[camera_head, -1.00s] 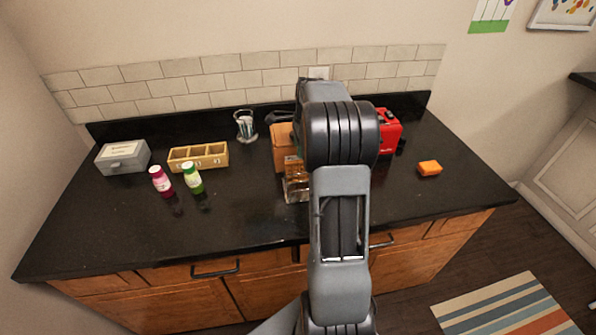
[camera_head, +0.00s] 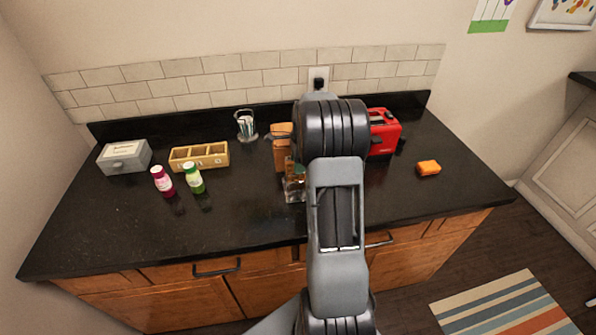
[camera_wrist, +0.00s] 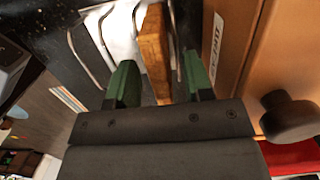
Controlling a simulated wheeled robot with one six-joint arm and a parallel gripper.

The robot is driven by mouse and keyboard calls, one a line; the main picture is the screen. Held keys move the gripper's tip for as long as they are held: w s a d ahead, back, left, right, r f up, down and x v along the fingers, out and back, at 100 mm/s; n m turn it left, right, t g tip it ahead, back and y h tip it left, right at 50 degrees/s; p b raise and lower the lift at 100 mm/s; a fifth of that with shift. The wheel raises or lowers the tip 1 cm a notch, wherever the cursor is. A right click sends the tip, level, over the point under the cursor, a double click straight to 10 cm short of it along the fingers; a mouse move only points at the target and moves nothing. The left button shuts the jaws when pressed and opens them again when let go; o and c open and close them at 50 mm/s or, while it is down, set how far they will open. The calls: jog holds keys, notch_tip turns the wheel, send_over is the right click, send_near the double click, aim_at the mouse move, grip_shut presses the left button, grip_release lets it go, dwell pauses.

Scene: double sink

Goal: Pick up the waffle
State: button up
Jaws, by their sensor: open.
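The waffle (camera_wrist: 153,50) is a golden-brown slab standing on edge among thin metal bars in the wrist view. My gripper (camera_wrist: 161,80) is open, with its two green fingers on either side of the waffle's near end. I cannot tell whether either finger touches it. In the head view my arm hides most of the gripper. A shiny rack (camera_head: 294,190) shows just left of the arm, with something brown in it.
A brown wooden box (camera_wrist: 232,45) with a dark knob stands close right of the fingers. A red toaster (camera_head: 383,133) is right of my arm. Two bottles (camera_head: 178,180) and a wooden organizer (camera_head: 199,156) stand left.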

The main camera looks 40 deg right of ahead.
jog(key=shift+f, duration=0.25)
dwell(0.4)
jog(key=c, duration=0.8)
jog(key=shift+r, duration=0.1)
